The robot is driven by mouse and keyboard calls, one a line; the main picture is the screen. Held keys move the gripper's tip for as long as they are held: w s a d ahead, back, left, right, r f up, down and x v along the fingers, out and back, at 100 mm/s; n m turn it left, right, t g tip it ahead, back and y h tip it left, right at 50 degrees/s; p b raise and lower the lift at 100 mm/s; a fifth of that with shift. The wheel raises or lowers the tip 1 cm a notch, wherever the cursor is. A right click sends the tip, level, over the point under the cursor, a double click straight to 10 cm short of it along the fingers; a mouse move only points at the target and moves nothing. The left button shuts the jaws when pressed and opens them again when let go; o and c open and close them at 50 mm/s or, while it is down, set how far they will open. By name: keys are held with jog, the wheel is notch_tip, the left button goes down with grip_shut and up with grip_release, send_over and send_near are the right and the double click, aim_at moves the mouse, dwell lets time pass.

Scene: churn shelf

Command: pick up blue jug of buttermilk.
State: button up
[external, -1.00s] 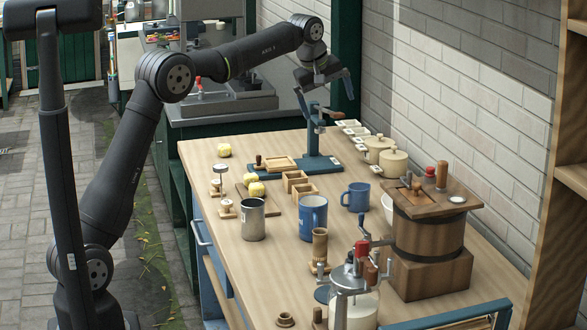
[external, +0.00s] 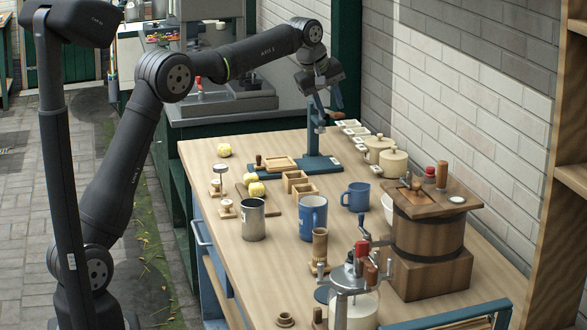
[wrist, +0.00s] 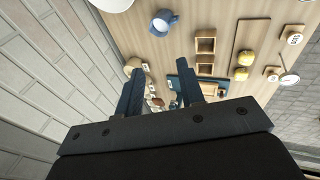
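A tall blue jug (external: 313,217) with a pale label stands upright on the table, near its middle. A smaller blue mug (external: 357,197) stands behind it to the right. A blue vessel with a pale inside (wrist: 163,22) shows at the top of the wrist view; it looks like the smaller one, and I cannot be sure which holds buttermilk. My gripper (external: 323,100) is at the far end of the table, above the blue press stand (external: 318,155) and away from both vessels. In the wrist view its fingers (wrist: 160,85) are apart with nothing held between them.
A metal cup (external: 253,219) and a wooden cylinder (external: 320,246) stand near the tall jug. Wooden boxes (external: 295,182) lie behind it. A wooden churn (external: 428,235) and a glass jar churn (external: 355,300) stand at the right and front. The brick wall (external: 470,100) bounds the right side.

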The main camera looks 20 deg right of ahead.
aim_at(354, 199)
jog(key=s+d+f+n+g+h, duration=0.3)
jog(key=d+f+n+g+h, duration=0.15)
jog(key=f+n+h, duration=0.35)
jog(key=w+a+f+n+t+h, duration=0.1)
jog(key=w+a+f+n+t, duration=0.2)
jog(key=n, duration=0.4)
jog(key=w+a+f+n+t, duration=0.1)
jog(key=w+a+f+n, duration=0.2)
jog(key=w+f+n, duration=0.25)
jog(key=shift+n, duration=0.35)
jog(key=f, duration=0.2)
jog(key=d+f, duration=0.1)
jog(key=f, duration=0.5)
jog(key=shift+s+d+f, duration=0.1)
jog(key=shift+d, duration=0.05)
jog(key=shift+x, duration=3.25)
grip_shut()
